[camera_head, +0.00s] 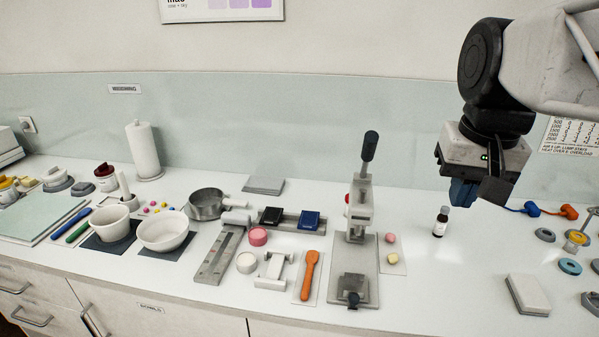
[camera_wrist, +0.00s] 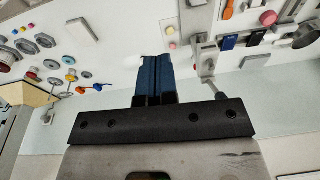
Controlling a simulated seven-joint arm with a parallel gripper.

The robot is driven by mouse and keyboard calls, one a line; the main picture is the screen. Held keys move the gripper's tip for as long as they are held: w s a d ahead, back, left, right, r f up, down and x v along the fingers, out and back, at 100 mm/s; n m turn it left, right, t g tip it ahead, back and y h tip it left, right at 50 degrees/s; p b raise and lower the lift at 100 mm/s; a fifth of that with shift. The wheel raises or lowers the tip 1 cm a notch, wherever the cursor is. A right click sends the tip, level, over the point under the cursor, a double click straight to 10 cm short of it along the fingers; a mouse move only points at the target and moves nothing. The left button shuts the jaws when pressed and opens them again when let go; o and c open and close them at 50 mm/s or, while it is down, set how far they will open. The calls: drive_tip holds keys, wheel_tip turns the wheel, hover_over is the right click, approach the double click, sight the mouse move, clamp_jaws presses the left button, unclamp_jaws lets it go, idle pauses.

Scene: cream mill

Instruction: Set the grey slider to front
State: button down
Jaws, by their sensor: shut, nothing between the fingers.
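The grey slider (camera_head: 236,218) looks like a pale grey block at the back end of a long grey rail (camera_head: 215,260), left of the middle of the bench in the head view. The rail runs from the back toward the bench's front edge, and its front part is bare. My gripper (camera_head: 463,193) hangs in the air over the right part of the bench, far to the right of the slider. Its blue fingers (camera_wrist: 153,82) are together and empty in the wrist view.
A tall lever press (camera_head: 359,240) stands between my gripper and the rail. A black block (camera_head: 271,216) and a blue block (camera_head: 309,220) sit right of the slider.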

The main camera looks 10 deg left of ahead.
drive_tip(key=w+a+r+g, duration=0.1)
drive_tip(key=w+a+r, duration=0.1)
drive_tip(key=w+a, duration=0.3)
drive_tip(key=w+a+r+g, duration=0.1)
drive_tip(key=w+a+r, duration=0.15)
drive_tip(key=w, duration=0.55)
drive_tip(key=g, duration=0.4)
hover_over(243, 204)
drive_tip(key=w+d, duration=0.1)
wheel_tip(243, 204, down, 28)
drive_tip(key=shift+d, duration=0.15)
drive_tip(key=shift+w, duration=0.1)
drive_tip(key=shift+f, duration=0.15)
drive_tip(key=shift+x, duration=4.95)
drive_tip(key=shift+s+d, duration=0.15)
drive_tip(key=shift+s, duration=0.15)
